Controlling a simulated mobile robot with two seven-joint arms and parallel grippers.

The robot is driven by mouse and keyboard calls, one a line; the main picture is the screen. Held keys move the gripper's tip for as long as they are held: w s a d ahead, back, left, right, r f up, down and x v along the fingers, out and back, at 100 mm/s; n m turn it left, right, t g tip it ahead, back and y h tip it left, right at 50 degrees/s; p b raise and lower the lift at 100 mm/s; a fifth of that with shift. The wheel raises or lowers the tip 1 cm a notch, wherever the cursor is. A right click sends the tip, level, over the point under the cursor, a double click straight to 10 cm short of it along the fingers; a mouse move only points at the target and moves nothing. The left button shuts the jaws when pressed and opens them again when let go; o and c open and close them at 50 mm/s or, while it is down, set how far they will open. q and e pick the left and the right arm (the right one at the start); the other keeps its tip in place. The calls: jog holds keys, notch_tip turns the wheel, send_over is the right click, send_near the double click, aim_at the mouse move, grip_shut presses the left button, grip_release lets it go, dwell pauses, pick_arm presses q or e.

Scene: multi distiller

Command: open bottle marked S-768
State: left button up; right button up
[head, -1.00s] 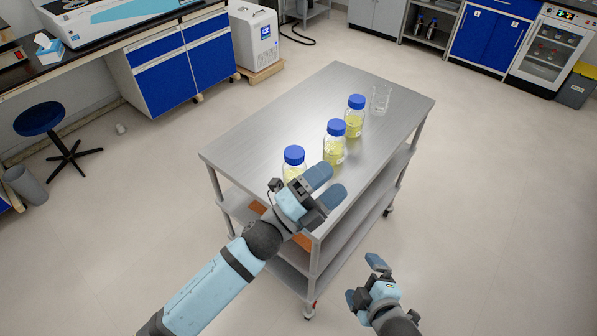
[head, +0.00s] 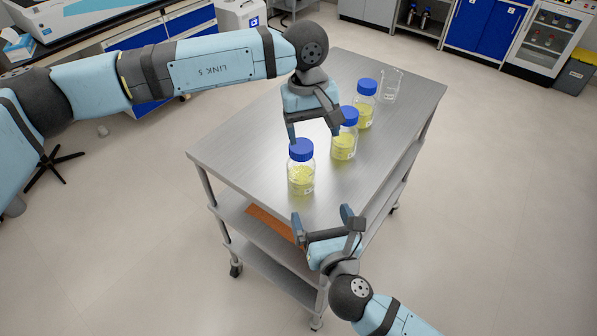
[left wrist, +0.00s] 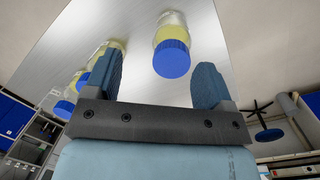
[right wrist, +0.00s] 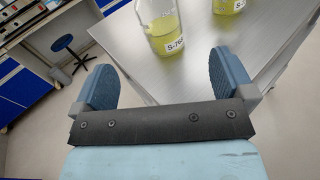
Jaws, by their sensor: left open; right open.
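The front bottle (head: 301,178) stands upright on the metal cart, with yellow contents and a blue screw cap (head: 301,149). In the right wrist view the bottle (right wrist: 158,22) has a label that seems to start S-76; its last digit is unclear. My left gripper (head: 314,134) is open above and just behind this bottle, pointing down. In the left wrist view the blue cap (left wrist: 172,60) lies beyond the finger gap, untouched. My right gripper (head: 321,216) is open and empty at the cart's front edge, below and in front of the bottle, apart from it.
Two similar blue-capped bottles, a middle one (head: 344,145) and a far one (head: 367,108), stand in a row behind. A clear glass beaker (head: 391,86) stands at the back right. The left part of the cart top (head: 240,145) is bare.

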aim_at(302, 167)
pick_arm(q)
jog(key=shift+w+a+r+t+y, duration=0.25)
jog(key=shift+w+a+r+y, duration=0.05)
jog(key=shift+w+a, duration=0.3)
jog(key=shift+w+a+r+t+y, duration=0.3)
jog(key=shift+w+a, duration=0.2)
jog(key=shift+w, duration=0.1)
pick_arm(e)
jog(key=shift+w+a+r+n, duration=0.1)
jog(key=shift+w+a+n, duration=0.2)
jog(key=shift+n, duration=0.2)
jog(key=shift+w, duration=0.3)
jog(key=x, duration=1.3)
jog(key=shift+r, duration=0.25)
pick_arm(q)
jog(key=shift+m, duration=0.3)
pick_arm(e)
jog(key=c, duration=1.8)
pick_arm(q)
jog(key=m, duration=0.4)
jog(key=shift+m, duration=0.4)
pick_arm(e)
jog(key=shift+o, duration=0.2)
pick_arm(q)
jog(key=m, duration=0.3)
jog(key=shift+f+m, duration=0.1)
jog(key=shift+m, duration=0.3)
jog(key=shift+f, duration=3.9)
